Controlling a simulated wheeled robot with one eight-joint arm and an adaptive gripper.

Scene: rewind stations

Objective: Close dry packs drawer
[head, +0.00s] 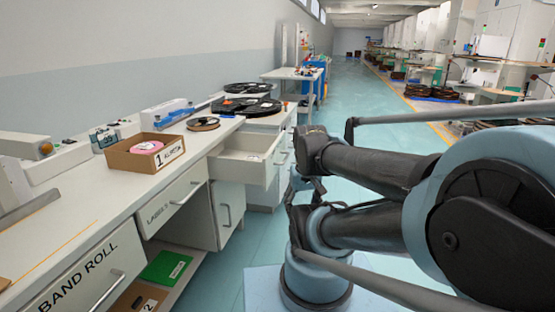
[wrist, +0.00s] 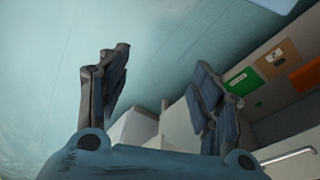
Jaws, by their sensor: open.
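One drawer (head: 245,158) of the long workbench stands pulled out in the head view, its inside pale. In the head view my arm reaches to just right of the open drawer and hides most of the gripper. I cannot tell whether it touches the drawer.
The "LABELS" drawer (head: 172,204) and the "BAND ROLL" drawer (head: 84,272) look shut. A cardboard box (head: 147,154) and black reels (head: 246,106) lie on the bench. The aisle floor (head: 345,120) beyond is clear.

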